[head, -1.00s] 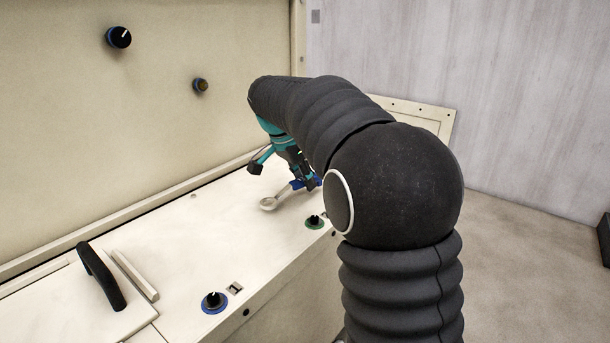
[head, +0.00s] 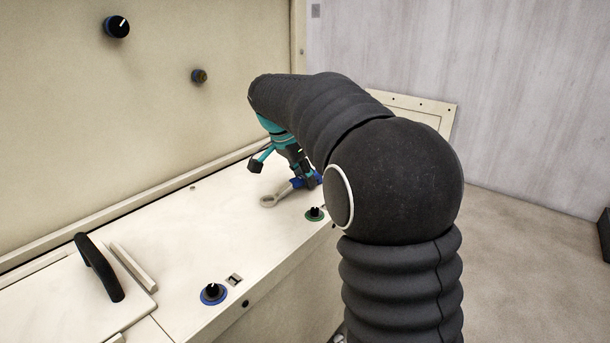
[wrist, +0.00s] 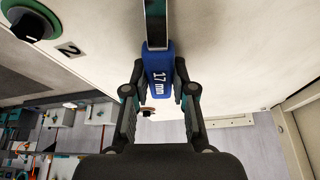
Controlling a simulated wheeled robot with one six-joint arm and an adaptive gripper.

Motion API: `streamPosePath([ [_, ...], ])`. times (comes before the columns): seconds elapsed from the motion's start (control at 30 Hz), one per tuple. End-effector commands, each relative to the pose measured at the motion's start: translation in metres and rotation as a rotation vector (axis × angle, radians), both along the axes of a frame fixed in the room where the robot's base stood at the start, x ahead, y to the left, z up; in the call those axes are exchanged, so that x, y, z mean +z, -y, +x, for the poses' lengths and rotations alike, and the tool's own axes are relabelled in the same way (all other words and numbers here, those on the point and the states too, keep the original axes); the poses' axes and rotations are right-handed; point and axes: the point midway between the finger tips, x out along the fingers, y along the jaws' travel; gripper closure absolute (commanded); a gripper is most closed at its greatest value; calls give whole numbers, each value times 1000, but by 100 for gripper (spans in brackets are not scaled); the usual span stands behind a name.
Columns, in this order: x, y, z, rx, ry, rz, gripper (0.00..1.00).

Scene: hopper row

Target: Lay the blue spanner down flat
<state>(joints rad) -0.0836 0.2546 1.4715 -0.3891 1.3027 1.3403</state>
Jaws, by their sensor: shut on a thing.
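The blue spanner has a blue handle marked "17 mm" and a pale metal shaft. In the wrist view its blue handle (wrist: 160,72) lies between the two fingers of my gripper (wrist: 158,75), which is shut on it. The shaft runs up out of the top of that view. In the head view the ring end of the spanner (head: 269,200) shows low over the cream worktop (head: 200,235). My gripper (head: 305,181) is at the blue handle, partly hidden by my arm. I cannot tell whether the spanner touches the top.
A green-ringed knob (head: 314,214) stands close in front of the spanner. A blue-ringed knob (head: 213,293) and a black handle (head: 99,266) are nearer. The upright panel with knobs (head: 117,27) rises behind. The worktop left of the spanner is clear.

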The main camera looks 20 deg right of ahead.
Motion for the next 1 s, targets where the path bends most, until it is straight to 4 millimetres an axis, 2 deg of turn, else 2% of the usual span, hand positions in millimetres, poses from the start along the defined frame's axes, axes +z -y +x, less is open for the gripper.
streamPosePath([
  [0.2, 0, 0, 0, 0, 0, 0, 100],
  [0.23, 0, 0, 0, 0, 0, 0, 67],
  [0.3, 0, 0, 0, 0, 0, 0, 50],
  [0.33, 0, 0, 0, 0, 0, 0, 45],
  [0.73, 6, -2, 0, 1, 2, 0, 45],
  [0.87, 23, -9, -3, 2, 4, 1, 45],
  [1.0, 49, -19, -7, 2, 5, 0, 45],
])
